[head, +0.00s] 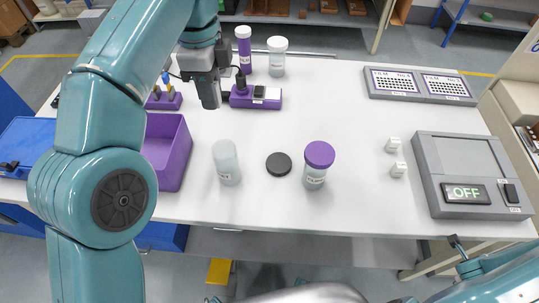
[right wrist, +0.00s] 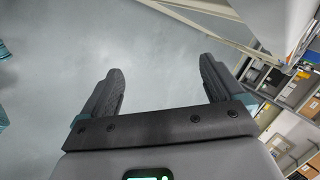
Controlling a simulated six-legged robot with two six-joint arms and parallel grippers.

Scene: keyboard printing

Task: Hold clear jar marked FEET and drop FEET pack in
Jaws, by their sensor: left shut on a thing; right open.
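My left gripper (head: 209,88) is shut at the back left of the table, beside a purple power strip (head: 268,97); what it grips is hidden by its fingers. A clear, pale jar (head: 227,165) stands upright at the front middle. A jar with a purple lid (head: 318,157) stands to its right, and a clear jar with a pale lid (head: 277,58) stands at the back. I cannot read FEET on any jar, and I cannot make out a FEET pack. My right gripper (right wrist: 155,75) is open and empty in the right wrist view, over grey floor.
A black disc (head: 279,164) lies between the two front jars. A purple bin (head: 174,178) stands at left. Two small white blocks (head: 393,145) lie right of the middle. A grey box marked OFF (head: 430,180) and a two-panel tray (head: 421,72) are at right.

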